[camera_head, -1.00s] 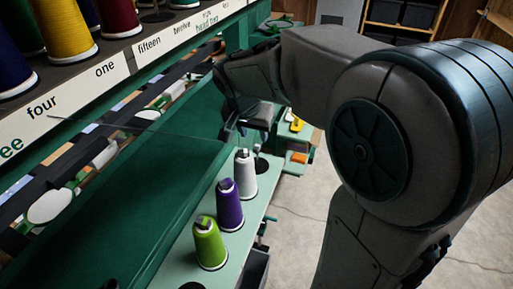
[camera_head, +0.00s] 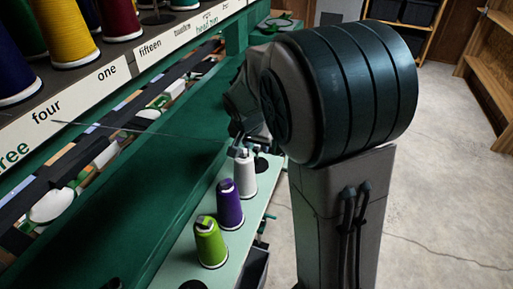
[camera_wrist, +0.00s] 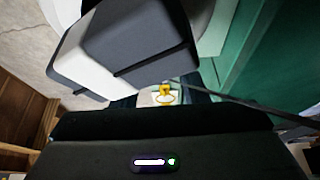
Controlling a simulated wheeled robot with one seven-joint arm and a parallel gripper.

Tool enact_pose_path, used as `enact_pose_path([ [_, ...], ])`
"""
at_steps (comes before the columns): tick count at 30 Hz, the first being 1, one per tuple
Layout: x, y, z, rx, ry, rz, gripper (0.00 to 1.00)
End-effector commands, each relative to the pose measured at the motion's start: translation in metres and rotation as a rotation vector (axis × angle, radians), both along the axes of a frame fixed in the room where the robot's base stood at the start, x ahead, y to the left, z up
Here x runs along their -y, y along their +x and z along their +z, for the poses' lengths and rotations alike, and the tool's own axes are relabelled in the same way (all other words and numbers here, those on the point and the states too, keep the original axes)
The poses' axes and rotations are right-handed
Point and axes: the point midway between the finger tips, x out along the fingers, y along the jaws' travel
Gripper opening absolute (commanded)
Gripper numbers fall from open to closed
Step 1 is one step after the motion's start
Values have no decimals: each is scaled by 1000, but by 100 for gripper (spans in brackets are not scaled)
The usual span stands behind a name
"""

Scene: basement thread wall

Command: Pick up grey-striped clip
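The grey-striped clip (camera_wrist: 125,45) is large and close in the wrist view, dark grey with a pale face and a dark line. It sits on top of the white thread cone (camera_head: 245,178), where it shows as a small grey piece (camera_head: 241,152) in the head view. My gripper (camera_wrist: 160,98) has its dark fingers apart, with a gap between them through which the background shows. The clip appears in front of and to the left of the fingers, not clearly between them. In the head view my gripper (camera_head: 243,137) is just above the white cone, partly hidden by my arm.
A purple cone (camera_head: 230,208) and a green cone (camera_head: 210,246), each with a clip on top, stand nearer on the pale shelf (camera_head: 178,264). A thin line (camera_head: 150,132) crosses from the left towards my gripper. The green panel (camera_head: 150,190) borders the shelf. Open floor lies right.

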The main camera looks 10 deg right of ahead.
Motion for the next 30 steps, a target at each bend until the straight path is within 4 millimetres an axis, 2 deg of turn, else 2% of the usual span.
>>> enact_pose_path([
  [1, 0, 0, 0, 0, 0, 0, 37],
  [5, 0, 0, 0, 0, 0, 0, 1],
  [20, 0, 0, 5, 1, 0, 0, 0],
  [23, 0, 0, 13, 3, 1, 0, 0],
  [28, 0, 1, 44, 7, 2, 0, 0],
  [30, 19, -3, 51, 4, 3, -8, 0],
])
